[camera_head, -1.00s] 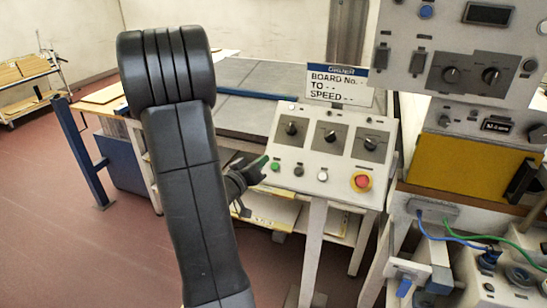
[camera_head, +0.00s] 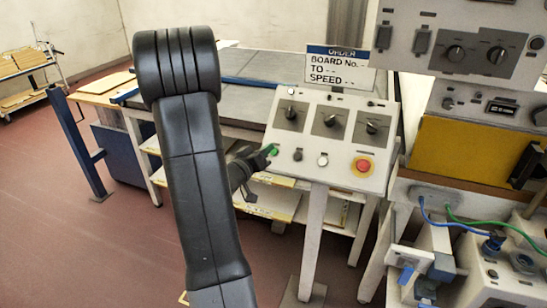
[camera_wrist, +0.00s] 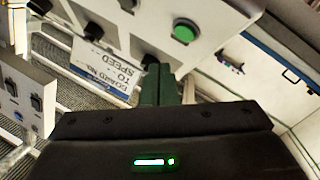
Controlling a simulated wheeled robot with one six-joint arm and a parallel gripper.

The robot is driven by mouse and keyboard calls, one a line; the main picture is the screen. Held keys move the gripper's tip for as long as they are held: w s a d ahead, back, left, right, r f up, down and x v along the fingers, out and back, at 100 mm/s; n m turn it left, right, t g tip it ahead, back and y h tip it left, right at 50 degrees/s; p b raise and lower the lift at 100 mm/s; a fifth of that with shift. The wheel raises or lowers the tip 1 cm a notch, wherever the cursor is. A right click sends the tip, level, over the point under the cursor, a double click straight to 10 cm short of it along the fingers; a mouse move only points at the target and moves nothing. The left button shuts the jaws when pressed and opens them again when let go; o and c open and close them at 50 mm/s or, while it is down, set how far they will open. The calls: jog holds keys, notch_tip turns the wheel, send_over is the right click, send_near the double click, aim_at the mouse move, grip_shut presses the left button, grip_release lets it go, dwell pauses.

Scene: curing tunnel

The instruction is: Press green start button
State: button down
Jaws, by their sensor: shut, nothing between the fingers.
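The green start button (camera_head: 274,153) is at the left end of the lower row on the sloped white control panel (camera_head: 341,177). It shows large and round in the wrist view (camera_wrist: 184,32), above and right of my fingertips. My gripper (camera_head: 268,150) is at the panel's left edge, close beside the button in the head view. In the wrist view its dark green fingers (camera_wrist: 158,72) are together and empty. The button face is uncovered there, and a gap shows between it and the fingertips in the picture. I cannot tell the depth of that gap.
A red emergency button (camera_head: 363,166) with a yellow ring, a dark button (camera_head: 298,155) and a white button (camera_head: 322,160) share the lower row. Knobs sit above. An order sign (camera_head: 338,68) stands behind the panel. Equipment with cables (camera_head: 450,220) is at the right.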

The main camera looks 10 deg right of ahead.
aim_at(274, 151)
jog(key=shift+w+d+f+b, duration=0.2)
jog(key=shift+w+d+f, duration=0.1)
jog(key=shift+w+f, duration=0.15)
jog(key=shift+w+d+f+b, duration=0.25)
jog(key=shift+w+f, duration=0.1)
jog(key=shift+f, duration=0.2)
dwell(1.4)
jog(key=shift+w+d+f, duration=0.2)
jog(key=shift+w+f, duration=0.05)
jog(key=shift+w+d+f+b, duration=0.1)
jog(key=shift+w+f+b, duration=0.1)
jog(key=shift+f+b, duration=0.1)
dwell(0.7)
jog(key=shift+r, duration=0.1)
jog(key=shift+s+a+r+p, duration=0.3)
jog(key=shift+s+r+p, duration=0.15)
jog(key=shift+r, duration=0.05)
dwell(0.4)
